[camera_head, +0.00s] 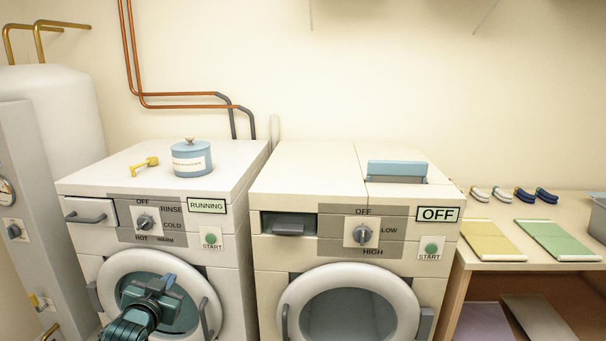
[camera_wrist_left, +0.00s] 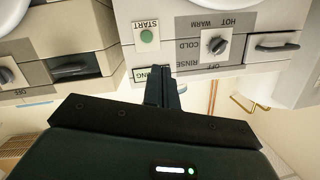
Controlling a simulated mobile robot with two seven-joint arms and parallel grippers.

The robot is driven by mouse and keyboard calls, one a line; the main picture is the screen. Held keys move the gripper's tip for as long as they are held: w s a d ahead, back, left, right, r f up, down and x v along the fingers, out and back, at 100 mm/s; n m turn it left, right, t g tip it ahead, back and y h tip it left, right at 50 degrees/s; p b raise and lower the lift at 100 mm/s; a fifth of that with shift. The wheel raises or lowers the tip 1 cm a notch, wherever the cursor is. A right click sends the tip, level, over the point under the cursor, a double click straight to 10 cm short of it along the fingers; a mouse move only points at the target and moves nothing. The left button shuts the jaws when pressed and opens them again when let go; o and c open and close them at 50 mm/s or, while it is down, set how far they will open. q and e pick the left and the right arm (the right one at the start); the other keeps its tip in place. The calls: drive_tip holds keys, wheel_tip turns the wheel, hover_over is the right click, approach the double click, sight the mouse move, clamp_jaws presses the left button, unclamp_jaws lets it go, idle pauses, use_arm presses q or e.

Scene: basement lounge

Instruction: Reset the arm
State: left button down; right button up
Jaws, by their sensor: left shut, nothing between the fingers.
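My left gripper (camera_head: 162,285) comes in from the bottom left in the head view, in front of the round door of the left washer (camera_head: 228,261). Its fingers are shut with nothing between them. In the left wrist view the closed fingers (camera_wrist_left: 161,88) show at the middle, with the washer's control panel behind them, upside down. The washer's sign reads RUNNING (camera_head: 207,206). I cannot tell whether the gripper touches anything. My right gripper is not in view.
A second machine (camera_head: 262,262) with an OFF sign (camera_head: 438,214) stands to the right. A blue canister (camera_head: 192,158) and a yellow scoop (camera_head: 144,163) sit on the left washer. A table at right holds a yellow board (camera_head: 490,241) and a green board (camera_head: 556,240). A boiler (camera_head: 55,110) stands at left.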

use_arm(q)
drive_tip(key=s+d+f+g+h, duration=0.1)
drive_tip(key=s+d+f+g, duration=0.1)
drive_tip(key=s+d+f, duration=0.45)
drive_tip(key=s+d+f+g+h, duration=0.15)
drive_tip(key=s+d+f, duration=0.25)
drive_tip(key=s+f, duration=0.55)
drive_tip(key=s+d+g, duration=0.1)
drive_tip(key=s+d, duration=0.2)
drive_tip(key=s, duration=0.6)
drive_tip(key=s+d+f+g+h, duration=0.1)
drive_tip(key=s+d, duration=0.2)
drive_tip(key=s, duration=0.6)
drive_tip(key=shift+s+f, duration=0.15)
drive_tip(key=shift+h, duration=0.25)
